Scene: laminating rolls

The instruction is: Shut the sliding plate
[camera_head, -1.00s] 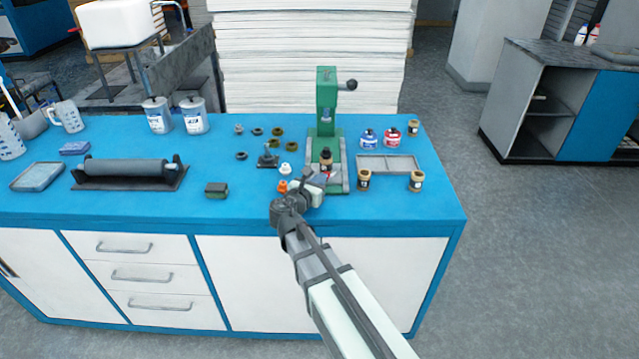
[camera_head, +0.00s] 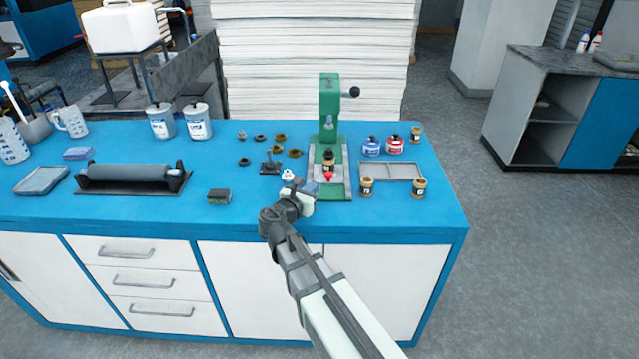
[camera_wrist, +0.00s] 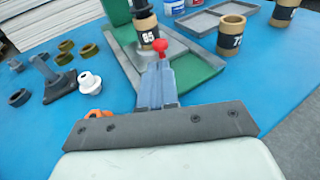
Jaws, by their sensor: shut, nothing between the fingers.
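The green press (camera_head: 329,110) stands on the blue bench. Its grey sliding plate (camera_wrist: 128,48) lies on the green base, below the press head.
Two brown jars (camera_head: 367,187) (camera_head: 419,188) stand right of the press by a grey tray (camera_head: 418,171). A dark stamp-like tool (camera_wrist: 58,82), a white knobbed piece (camera_wrist: 89,81), an orange piece (camera_wrist: 97,114) and several rings lie left. A roller (camera_head: 130,172) lies farther left.

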